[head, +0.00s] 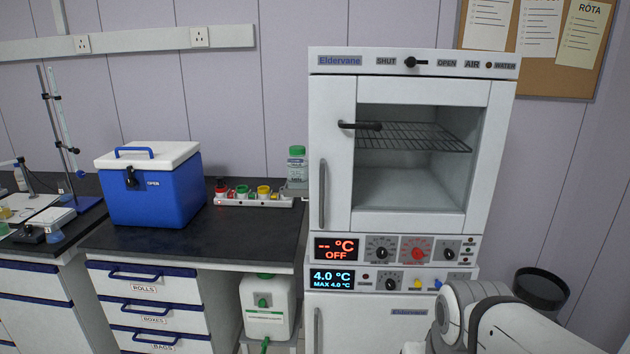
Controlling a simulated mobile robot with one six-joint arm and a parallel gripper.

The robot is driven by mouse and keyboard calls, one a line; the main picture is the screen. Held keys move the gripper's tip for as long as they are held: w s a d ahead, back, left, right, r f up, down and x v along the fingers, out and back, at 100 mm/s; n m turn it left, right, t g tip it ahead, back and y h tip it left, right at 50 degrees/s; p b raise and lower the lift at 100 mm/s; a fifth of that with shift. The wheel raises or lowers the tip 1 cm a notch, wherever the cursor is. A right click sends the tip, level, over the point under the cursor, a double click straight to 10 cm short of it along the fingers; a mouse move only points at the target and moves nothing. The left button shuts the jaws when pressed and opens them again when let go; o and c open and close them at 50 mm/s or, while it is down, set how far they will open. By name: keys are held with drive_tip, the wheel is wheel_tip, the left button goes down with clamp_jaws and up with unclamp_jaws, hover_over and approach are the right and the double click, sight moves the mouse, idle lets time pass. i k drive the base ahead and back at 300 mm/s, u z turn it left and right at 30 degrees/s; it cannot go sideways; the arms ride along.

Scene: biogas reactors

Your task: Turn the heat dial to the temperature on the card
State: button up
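The white Eldervane cabinet (333,150) stands on the right, with a windowed upper door and a wire shelf behind the glass. Its red upper display (336,248) reads "-- °C OFF". To its right are a black dial (381,248) and a red dial (416,248); their labels are too small to read, so I cannot tell which is the heat dial. A blue lower display (332,279) reads 4.0 °C, MAX 4.0 °C, with another black dial (390,283) beside it. I cannot make out any temperature card. My gripper is not in view; part of my arm shows at lower right.
A corkboard (550,80) with papers, one headed ROTA, hangs at upper right. A black bin (541,288) stands right of the cabinet, behind my arm.

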sight(381, 253)
drive_tip(key=z, duration=1.65)
drive_tip(key=k, duration=0.7)
drive_tip(key=u, duration=0.55)
drive_tip(key=i, duration=1)
